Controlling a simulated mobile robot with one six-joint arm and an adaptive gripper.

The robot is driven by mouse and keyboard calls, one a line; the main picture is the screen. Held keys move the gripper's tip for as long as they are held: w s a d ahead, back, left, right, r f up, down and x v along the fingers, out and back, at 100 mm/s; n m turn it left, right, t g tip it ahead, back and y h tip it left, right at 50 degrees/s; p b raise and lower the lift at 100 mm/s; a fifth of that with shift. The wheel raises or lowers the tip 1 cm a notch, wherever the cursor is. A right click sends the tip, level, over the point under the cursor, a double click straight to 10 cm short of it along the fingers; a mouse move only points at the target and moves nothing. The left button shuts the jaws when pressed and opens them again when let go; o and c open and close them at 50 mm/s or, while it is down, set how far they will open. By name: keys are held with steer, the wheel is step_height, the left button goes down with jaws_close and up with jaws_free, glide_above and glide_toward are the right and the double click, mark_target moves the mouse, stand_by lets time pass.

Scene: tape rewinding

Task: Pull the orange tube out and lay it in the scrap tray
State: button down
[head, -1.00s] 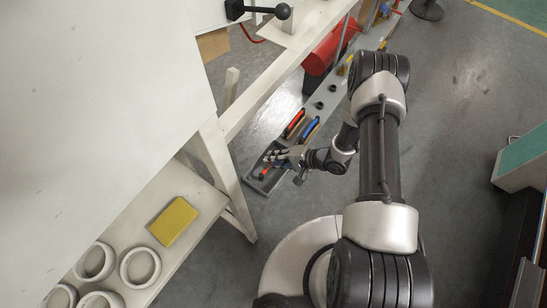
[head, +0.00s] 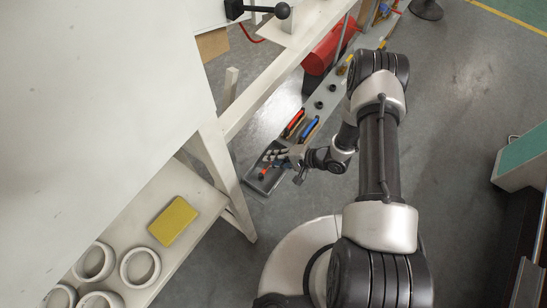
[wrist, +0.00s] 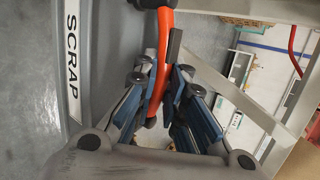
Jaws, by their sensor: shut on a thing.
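My gripper (head: 279,154) is shut on the orange tube, its fingers on either side of it in the wrist view (wrist: 164,75). The tube (wrist: 160,60) is a bright orange cylinder with black ends, and part of it is hidden between the fingers. In the head view a small orange end (head: 265,171) shows below the fingers, over the scrap tray. The grey scrap tray (head: 262,188) lies at the near end of the long bench strip. Its white SCRAP label (wrist: 72,62) shows at the left of the wrist view. I cannot tell whether the tube touches the tray.
A blue tube (head: 309,130) and an orange-red piece (head: 293,123) lie in a holder just beyond the tray.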

steer(key=shift+f, duration=1)
steer(key=c, duration=1.6)
jaws_free()
steer(key=shift+o, duration=0.2)
steer(key=v, duration=1.2)
